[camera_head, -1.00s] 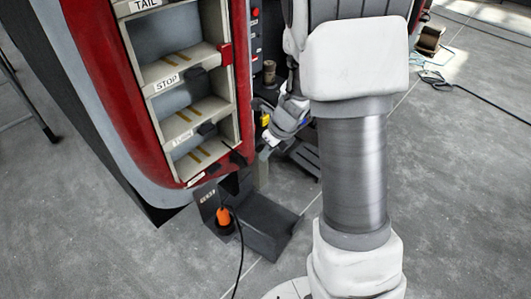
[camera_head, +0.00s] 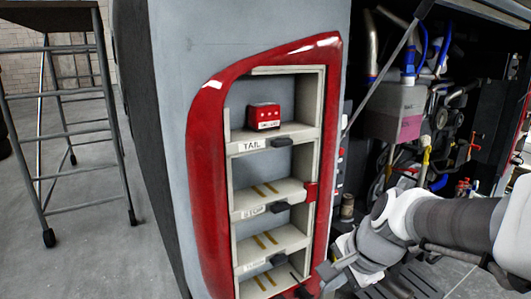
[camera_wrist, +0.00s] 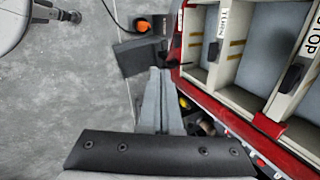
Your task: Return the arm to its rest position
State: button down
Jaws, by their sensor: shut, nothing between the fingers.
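My arm (camera_head: 455,222) comes in from the right in the head view, in front of the open engine bay. My gripper (camera_head: 328,270) is low beside the right edge of the red-framed lamp housing (camera_head: 205,180). In the wrist view my gripper (camera_wrist: 158,72) has its two grey fingers together, with nothing between them. It points over the floor towards a dark bracket (camera_wrist: 138,56), beside the housing's compartments. I cannot tell from these views whether the fingers touch anything.
The housing has shelves, with a red lamp unit (camera_head: 264,116) above the TAIL label (camera_head: 258,145). The open engine bay (camera_head: 420,110) holds hoses and a tank close to my arm. A wheeled scaffold (camera_head: 62,130) stands at the left. An orange plug (camera_wrist: 143,26) is near the bracket.

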jog(key=s+d+r+n+h, duration=0.1)
jog(key=s+r+n, duration=0.2)
jog(key=s+n, duration=0.3)
jog(key=s+d+r+n+t+h+p, duration=0.1)
jog(key=s+r+n, duration=0.3)
jog(key=s+n, duration=0.2)
jog(key=shift+n+h, duration=0.4)
jog(key=shift+n, duration=0.2)
jog(key=shift+w, duration=0.1)
dwell(0.6)
